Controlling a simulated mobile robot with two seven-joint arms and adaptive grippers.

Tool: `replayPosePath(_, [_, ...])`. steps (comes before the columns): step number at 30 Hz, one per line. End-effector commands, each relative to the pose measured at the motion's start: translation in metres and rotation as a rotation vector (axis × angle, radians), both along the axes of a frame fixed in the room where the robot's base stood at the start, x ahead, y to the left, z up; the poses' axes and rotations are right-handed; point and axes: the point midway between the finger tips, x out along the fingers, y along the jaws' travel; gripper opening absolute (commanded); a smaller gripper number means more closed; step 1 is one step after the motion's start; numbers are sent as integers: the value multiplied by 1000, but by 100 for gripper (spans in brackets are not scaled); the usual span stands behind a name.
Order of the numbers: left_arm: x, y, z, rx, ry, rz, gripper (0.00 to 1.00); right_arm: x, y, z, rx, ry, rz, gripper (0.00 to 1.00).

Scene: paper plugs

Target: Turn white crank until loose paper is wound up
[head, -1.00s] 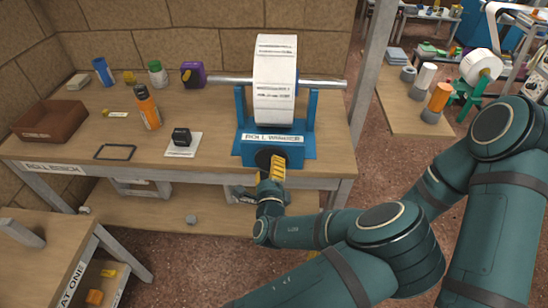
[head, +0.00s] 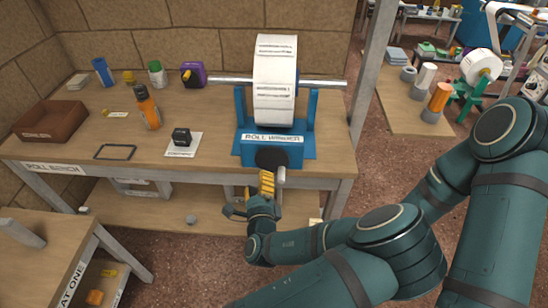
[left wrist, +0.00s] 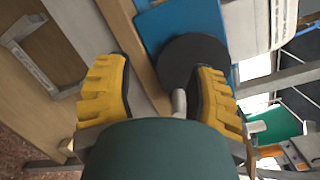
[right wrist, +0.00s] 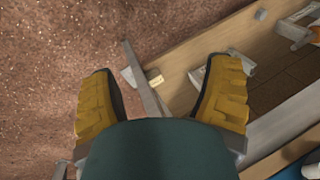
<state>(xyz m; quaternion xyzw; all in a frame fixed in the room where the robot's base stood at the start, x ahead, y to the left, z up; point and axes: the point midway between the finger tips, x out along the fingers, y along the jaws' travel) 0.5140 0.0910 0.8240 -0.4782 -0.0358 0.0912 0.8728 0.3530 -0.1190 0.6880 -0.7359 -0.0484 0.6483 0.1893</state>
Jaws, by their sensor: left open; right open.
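The blue roll winder (head: 270,152) stands at the bench's front edge with a white paper roll (head: 275,85) on its metal bar. Below its label is a dark round crank disc (head: 270,159), which also shows in the left wrist view (left wrist: 190,58). The white crank handle (head: 280,177) sticks out from it at the lower right. My left gripper (head: 266,185) is open beside the handle. In the left wrist view the handle (left wrist: 179,103) stands between its yellow fingers, closer to the right one. My right gripper (right wrist: 160,85) is open and empty.
A lower shelf (head: 160,210) runs beneath the bench.

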Motion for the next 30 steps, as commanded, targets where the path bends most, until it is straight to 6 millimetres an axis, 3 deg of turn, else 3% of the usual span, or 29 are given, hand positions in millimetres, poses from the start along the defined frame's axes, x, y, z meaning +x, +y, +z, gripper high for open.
replayPosePath(1, [-20,-48,-13,148,-5,-168,55,3,14,6,7,-18,41,78])
replayPosePath(13, [-20,-48,-13,114,-8,-167,55,3,14,6,7,-18,41,78])
replayPosePath(30, [-20,-50,-13,-772,-104,-148,55,2,22,7,11,-23,61,78])
